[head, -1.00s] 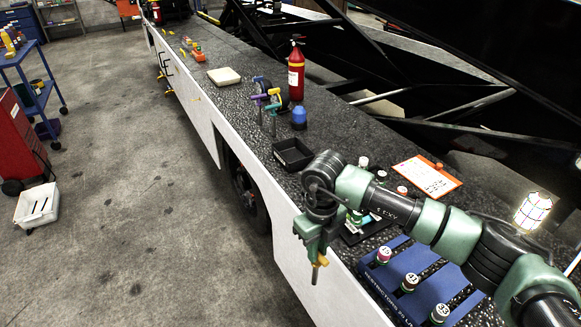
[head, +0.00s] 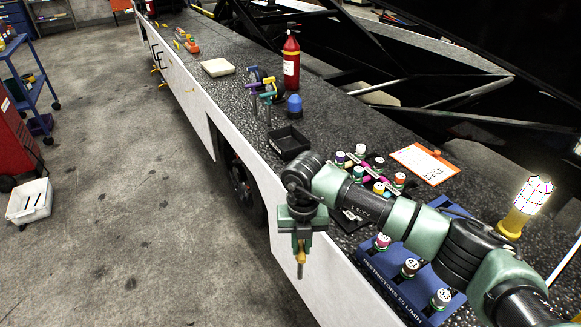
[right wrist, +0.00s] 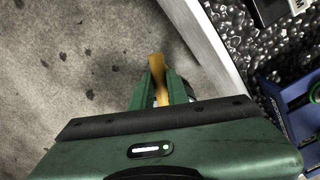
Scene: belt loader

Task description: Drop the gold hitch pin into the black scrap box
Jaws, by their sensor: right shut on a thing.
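The gold hitch pin (head: 300,256) hangs down from my right gripper (head: 300,244), which is shut on it. In the right wrist view the pin (right wrist: 157,72) sticks out between the fingers (right wrist: 160,90), with the concrete floor far below. My right gripper is outside the near edge of the dark deck, over the white side panel. The black scrap box (head: 289,142) is a small open tray on the deck near that edge, beyond my right gripper. The part of its inside that shows looks empty. My left gripper is out of view.
Past the box are a blue-capped bottle (head: 294,106), colour-handled pins (head: 268,88) and a red extinguisher (head: 291,60). An orange-edged sheet (head: 425,163) and lit lamp (head: 526,205) are at right.

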